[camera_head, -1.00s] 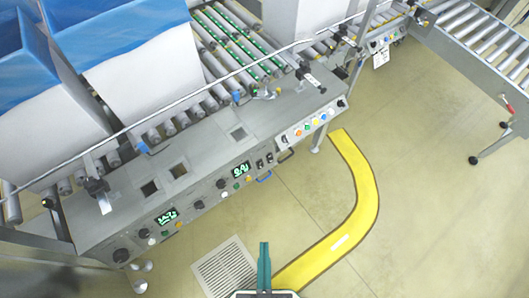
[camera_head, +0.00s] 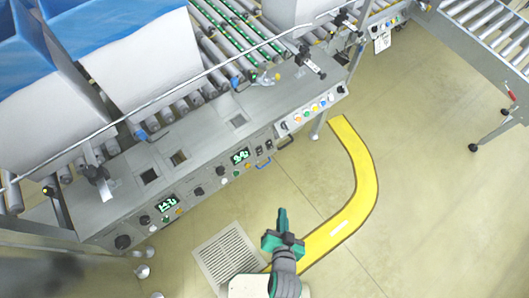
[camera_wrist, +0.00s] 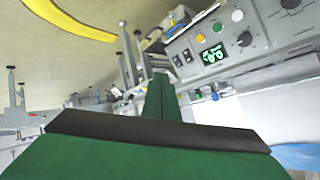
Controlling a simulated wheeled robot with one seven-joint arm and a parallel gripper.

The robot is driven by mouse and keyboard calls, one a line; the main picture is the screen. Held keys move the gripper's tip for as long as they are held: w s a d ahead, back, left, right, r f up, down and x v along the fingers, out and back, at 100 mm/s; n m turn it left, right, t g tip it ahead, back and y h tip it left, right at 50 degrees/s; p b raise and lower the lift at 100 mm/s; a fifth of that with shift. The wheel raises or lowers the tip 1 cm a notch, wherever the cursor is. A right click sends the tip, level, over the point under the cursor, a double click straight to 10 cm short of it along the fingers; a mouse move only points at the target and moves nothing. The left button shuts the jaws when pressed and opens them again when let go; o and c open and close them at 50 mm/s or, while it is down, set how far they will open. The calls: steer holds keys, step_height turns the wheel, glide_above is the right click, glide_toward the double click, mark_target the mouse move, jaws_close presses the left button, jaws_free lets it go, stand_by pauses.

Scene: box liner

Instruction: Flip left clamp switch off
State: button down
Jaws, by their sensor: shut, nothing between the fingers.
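The machine's grey control panel (camera_head: 208,193) runs along the front of the roller conveyor in the head view. Two small dark switches sit side by side right of the right-hand green display; I see the left one (camera_head: 259,151) and the right one (camera_head: 269,145). I cannot read any label naming a clamp. A similar pair (camera_wrist: 182,58) shows beside the lit display in the wrist view, where the panel appears upside down. My green gripper (camera_head: 282,212) is shut and empty, over the floor in front of the panel and apart from it. In the wrist view its fingers (camera_wrist: 160,88) point toward the panel.
Knobs, coloured buttons and two green displays (camera_head: 241,156) crowd the panel. A blue handle (camera_head: 263,164) juts from its front. Large white-and-blue boxes (camera_head: 137,68) stand on the rollers. The floor before the panel is open, with a grate (camera_head: 229,255) and yellow stripe (camera_head: 360,185).

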steer(key=w+d+f+m+g+y, duration=0.25)
steer(key=w+f, duration=0.35)
steer(key=w, duration=0.4)
steer(key=w+a+r+m+y, duration=0.1)
steer(key=w+r+m+y, duration=0.1)
steer(key=w, duration=0.7)
steer(key=shift+a+r+m+g+y, duration=0.3)
steer(key=shift+r+y, duration=0.4)
steer(key=shift+y, duration=0.35)
steer(key=shift+w+f, duration=0.1)
steer(key=shift+w, duration=0.05)
glide_toward(260, 150)
step_height(260, 150, down, 3)
steer(key=w+a, duration=0.2)
steer(key=w, duration=0.1)
steer(key=shift+w+f, duration=0.15)
steer(key=shift+f, duration=0.1)
steer(key=shift+w+a+f, duration=0.1)
steer(key=shift+w+a, duration=0.15)
steer(key=shift+a, duration=0.1)
steer(key=shift+d, duration=0.1)
